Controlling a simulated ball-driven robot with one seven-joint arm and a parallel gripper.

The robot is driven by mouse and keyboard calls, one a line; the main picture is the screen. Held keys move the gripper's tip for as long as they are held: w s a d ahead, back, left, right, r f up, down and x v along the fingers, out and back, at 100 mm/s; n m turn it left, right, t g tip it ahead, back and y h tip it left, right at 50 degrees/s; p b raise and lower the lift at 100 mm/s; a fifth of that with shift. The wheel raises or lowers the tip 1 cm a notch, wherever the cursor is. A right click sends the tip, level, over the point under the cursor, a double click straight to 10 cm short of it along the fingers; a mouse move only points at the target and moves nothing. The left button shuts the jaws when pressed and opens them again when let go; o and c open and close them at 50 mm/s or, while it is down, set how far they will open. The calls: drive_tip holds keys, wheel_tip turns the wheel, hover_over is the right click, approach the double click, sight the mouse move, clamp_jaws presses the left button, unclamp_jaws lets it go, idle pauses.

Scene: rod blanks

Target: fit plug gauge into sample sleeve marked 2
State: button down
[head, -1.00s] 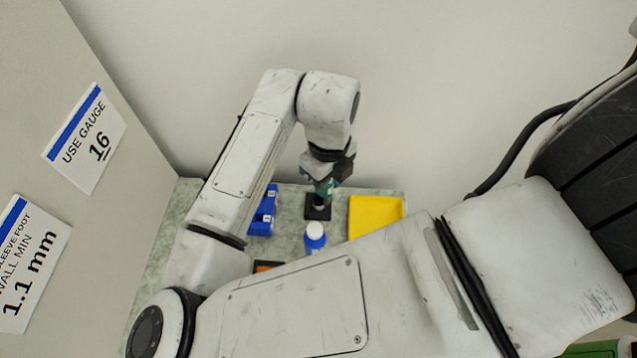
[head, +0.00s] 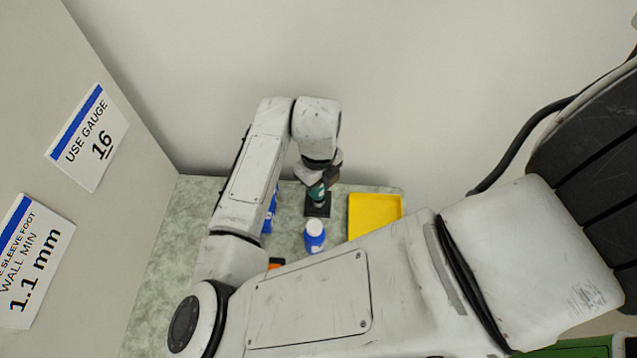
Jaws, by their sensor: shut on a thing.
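My gripper (head: 319,183) points down at the back of the bench, partly hidden by my own wrist. It is shut on a teal piece (head: 316,191), which looks like the plug gauge. Directly below is a dark square block (head: 312,211) with a small grey part on top. The teal piece appears right over or at this grey part; I cannot tell whether they touch or whether one is inside the other. No mark 2 is readable, so I cannot tell which sleeve this is. A blue holder (head: 270,213) stands to the left, mostly behind my arm.
A blue bottle with a white cap (head: 314,226) stands just in front of the block. A yellow tray (head: 352,218) lies to the right. A small orange thing (head: 276,262) is partly hidden by my arm. Signs on the left wall read "USE GAUGE 16" and "WALL MIN 1.1 mm".

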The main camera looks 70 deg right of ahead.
drive_tip(key=shift+f, duration=0.3)
drive_tip(key=c, duration=1)
unclamp_jaws()
drive_tip(key=shift+r+p, duration=0.4)
drive_tip(key=shift+r, duration=0.25)
wheel_tip(320, 180, up, 12)
drive_tip(key=shift+f+b, duration=0.25)
drive_tip(key=shift+b, duration=0.45)
drive_tip(key=shift+s+f, duration=0.1)
